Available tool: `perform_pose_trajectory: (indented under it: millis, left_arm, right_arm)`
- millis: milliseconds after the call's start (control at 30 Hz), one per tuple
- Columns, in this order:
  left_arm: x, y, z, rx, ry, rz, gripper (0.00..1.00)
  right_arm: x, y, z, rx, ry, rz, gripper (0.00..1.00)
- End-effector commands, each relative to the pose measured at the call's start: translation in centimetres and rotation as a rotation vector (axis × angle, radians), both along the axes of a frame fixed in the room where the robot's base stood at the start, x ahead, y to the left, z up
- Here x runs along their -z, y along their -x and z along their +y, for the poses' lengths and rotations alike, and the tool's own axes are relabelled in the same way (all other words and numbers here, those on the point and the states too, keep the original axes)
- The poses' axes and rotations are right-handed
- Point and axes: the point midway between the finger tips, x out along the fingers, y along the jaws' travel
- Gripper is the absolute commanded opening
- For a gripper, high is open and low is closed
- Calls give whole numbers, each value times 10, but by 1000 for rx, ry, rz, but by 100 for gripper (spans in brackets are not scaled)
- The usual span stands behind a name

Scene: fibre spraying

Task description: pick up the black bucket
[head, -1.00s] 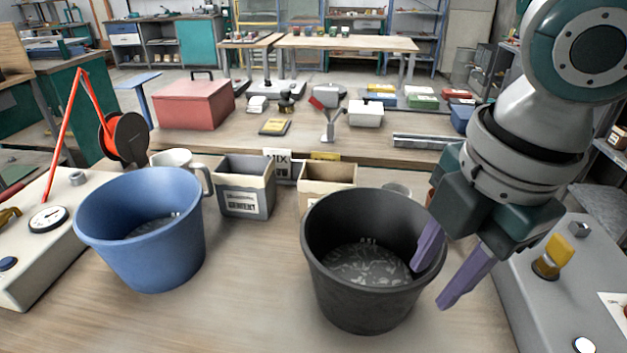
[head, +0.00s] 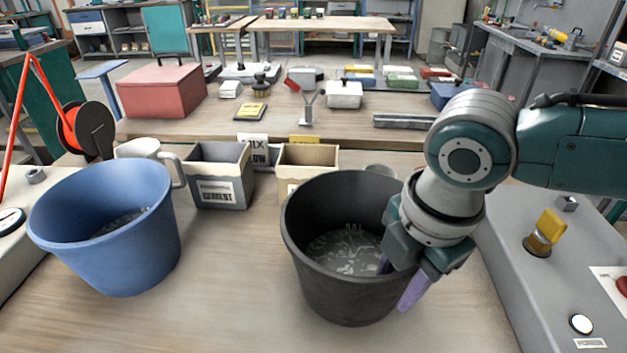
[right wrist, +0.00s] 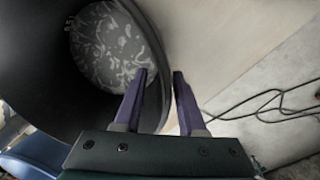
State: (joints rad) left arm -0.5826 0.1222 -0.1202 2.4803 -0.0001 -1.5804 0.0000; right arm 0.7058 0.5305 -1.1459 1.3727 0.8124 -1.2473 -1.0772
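The black bucket (head: 345,290) stands upright on the wooden table in the head view, with grey-white flakes visible on its bottom. My right gripper (head: 396,280) is at the bucket's right rim, with one purple finger inside and the other outside. In the right wrist view the two fingertips (right wrist: 160,74) are apart, with the bucket wall (right wrist: 157,100) between them. A gap shows between the wall and the outer finger, so the gripper is open around the rim. My left gripper is not in view.
A blue bucket (head: 110,240) stands at the left. A cement box (head: 220,175) and a second open box (head: 305,160) stand behind the buckets. A grey control panel (head: 520,275) with a yellow knob lies close on the right. Bare table lies between the buckets.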

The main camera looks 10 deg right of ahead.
Motion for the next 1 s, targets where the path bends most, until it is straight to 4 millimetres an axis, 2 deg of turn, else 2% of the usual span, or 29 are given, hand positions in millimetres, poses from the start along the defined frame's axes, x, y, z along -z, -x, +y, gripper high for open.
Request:
perform_pose_trajectory:
  millis: [167,533,1000]
  left_arm:
    - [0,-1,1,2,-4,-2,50]
    - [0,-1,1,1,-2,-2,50]
    - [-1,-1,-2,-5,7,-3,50]
  right_arm:
    - [0,0,0,0,0,0,40]
    - [0,0,0,1,0,0,0]
    - [0,0,0,1,0,1,0]
